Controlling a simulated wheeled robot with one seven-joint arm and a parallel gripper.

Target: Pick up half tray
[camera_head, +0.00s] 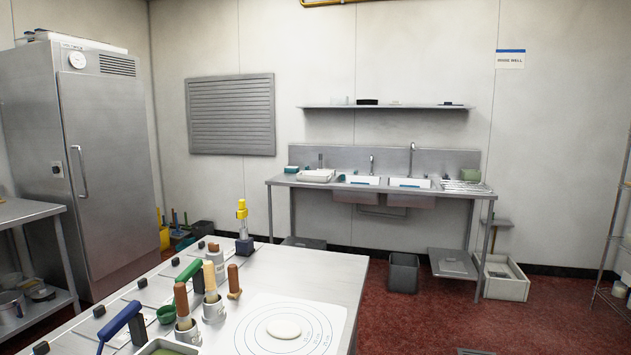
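I cannot pick out a half tray with certainty. A pale, flat tray-like item (316,176) lies on the left end of the steel sink table (280,181). A flat grey panel or tray (453,263) sits low under the right end of that table. At the bottom edge, right of the middle, a dark flat thing (475,352) is mostly cut off. My gripper is not in view.
A steel worktop (330,262) in front holds a round-marked mat (255,345) with a white dough disc (284,328), and several upright handled tools. A fridge (110,165) stands left. A bin (403,272) and white crate (506,280) stand by the sinks. Red floor at right is open.

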